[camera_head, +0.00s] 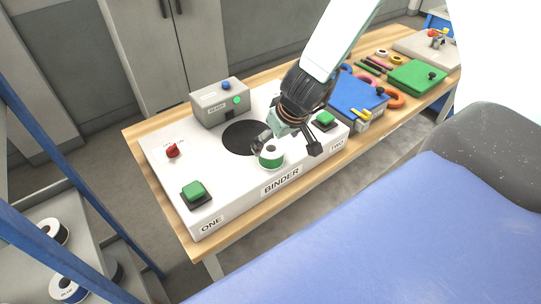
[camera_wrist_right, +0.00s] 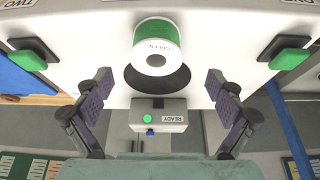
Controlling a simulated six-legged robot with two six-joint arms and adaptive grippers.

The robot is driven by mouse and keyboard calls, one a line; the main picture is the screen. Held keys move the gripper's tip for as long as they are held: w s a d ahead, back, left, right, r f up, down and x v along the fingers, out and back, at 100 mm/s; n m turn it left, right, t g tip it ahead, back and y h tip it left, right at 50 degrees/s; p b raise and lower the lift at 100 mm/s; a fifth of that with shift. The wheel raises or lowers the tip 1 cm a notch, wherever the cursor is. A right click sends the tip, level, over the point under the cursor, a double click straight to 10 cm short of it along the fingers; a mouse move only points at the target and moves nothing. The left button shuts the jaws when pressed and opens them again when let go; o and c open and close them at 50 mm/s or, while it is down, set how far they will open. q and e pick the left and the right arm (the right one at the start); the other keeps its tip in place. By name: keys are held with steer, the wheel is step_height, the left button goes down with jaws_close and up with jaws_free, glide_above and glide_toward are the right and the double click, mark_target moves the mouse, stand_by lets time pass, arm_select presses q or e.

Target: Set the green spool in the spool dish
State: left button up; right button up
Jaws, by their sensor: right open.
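The green spool (camera_head: 271,157) has a white end and a green band. It is upright at the front edge of a dark round area (camera_head: 240,138) on the white binder box (camera_head: 170,188); I cannot tell whether this area is the spool dish. In the right wrist view the spool (camera_wrist_right: 157,48), marked GREEN, overlaps the dark disc (camera_wrist_right: 178,81). My right gripper (camera_head: 290,143) is over the box beside the spool, open and empty. Its two fingers (camera_wrist_right: 160,92) stand wide apart, with the spool beyond their tips. My left gripper is not in view.
A grey READY box (camera_head: 219,103) stands behind the dark area. Green buttons (camera_head: 195,192) and a red knob (camera_head: 172,151) rise from the binder. Blue (camera_head: 358,92) and green (camera_head: 417,76) cases lie to the right. Other spools (camera_head: 55,231) are on a shelf at lower left.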

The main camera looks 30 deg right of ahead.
mark_target(271, 149)
steer(key=shift+x, duration=0.8)
steer(key=shift+w+d+f+b, duration=0.25)
steer(key=shift+w+b, duration=0.05)
steer(key=shift+b, duration=0.1)
steer(key=shift+w+d+f+b, duration=0.1)
steer(key=shift+f+b, duration=0.6)
steer(key=shift+f, duration=0.05)
steer(key=shift+b+x, duration=0.75)
steer(key=shift+x, duration=0.1)
steer(key=shift+w+a+f, duration=0.2)
steer(key=shift+f, duration=0.1)
steer(key=shift+w+d+f, duration=0.1)
steer(key=shift+w+f, duration=0.05)
steer(key=shift+w, duration=0.1)
steer(key=shift+s+d, duration=0.1)
steer(key=shift+c, duration=0.8)
steer(key=shift+s+r, duration=0.2)
steer(key=shift+r, duration=0.05)
steer(key=shift+c, duration=1.4)
steer(key=shift+w+f, duration=0.15)
steer(key=shift+w, duration=0.05)
steer(key=c, duration=0.4)
steer(key=shift+s, duration=0.1)
steer(key=c, duration=0.8)
